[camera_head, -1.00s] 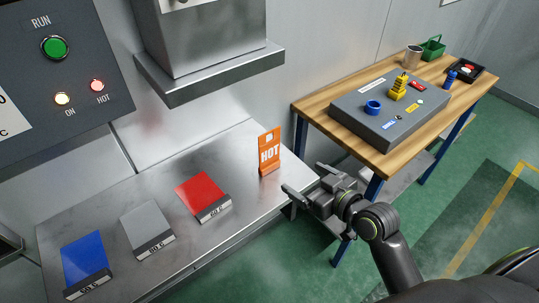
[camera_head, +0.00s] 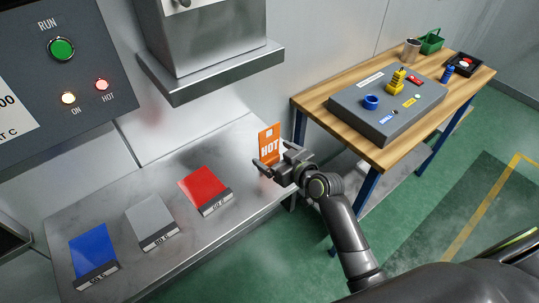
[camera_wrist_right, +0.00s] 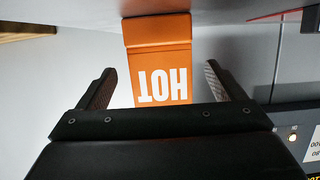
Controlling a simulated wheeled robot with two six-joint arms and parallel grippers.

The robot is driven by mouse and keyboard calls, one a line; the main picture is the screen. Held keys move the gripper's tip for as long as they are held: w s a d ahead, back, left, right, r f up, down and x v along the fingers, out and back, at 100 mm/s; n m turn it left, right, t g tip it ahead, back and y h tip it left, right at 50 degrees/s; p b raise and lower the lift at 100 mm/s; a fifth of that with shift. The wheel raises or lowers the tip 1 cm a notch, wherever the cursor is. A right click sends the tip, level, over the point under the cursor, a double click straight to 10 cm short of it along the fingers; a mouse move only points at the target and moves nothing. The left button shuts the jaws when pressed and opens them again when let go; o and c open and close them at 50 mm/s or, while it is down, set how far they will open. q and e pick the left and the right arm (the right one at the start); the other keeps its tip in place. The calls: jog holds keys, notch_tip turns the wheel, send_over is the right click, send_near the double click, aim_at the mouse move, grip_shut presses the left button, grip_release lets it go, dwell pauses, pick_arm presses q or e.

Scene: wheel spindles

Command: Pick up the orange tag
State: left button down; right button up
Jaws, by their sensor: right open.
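The orange tag (camera_head: 269,143) with white HOT lettering stands upright at the right end of the steel bench (camera_head: 250,215). My right gripper (camera_head: 274,160) is open just in front of it and hides its lower part in the head view. In the right wrist view the tag (camera_wrist_right: 160,65) appears upside down, between and beyond the two open fingers of my right gripper (camera_wrist_right: 160,85). I cannot tell whether the fingers touch it. My left gripper is not in view.
Red (camera_head: 203,184), grey (camera_head: 150,217) and blue (camera_head: 92,249) plates with labelled fronts lie left of the tag. A steel housing (camera_head: 225,75) overhangs the bench behind. A wooden table (camera_head: 385,155) with a grey fixture (camera_head: 385,115) stands to the right.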

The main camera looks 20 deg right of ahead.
aim_at(270, 151)
jog(key=shift+p+x, duration=0.6)
jog(key=shift+x, duration=1.65)
jog(key=shift+r, duration=0.2)
jog(key=c, duration=1.1)
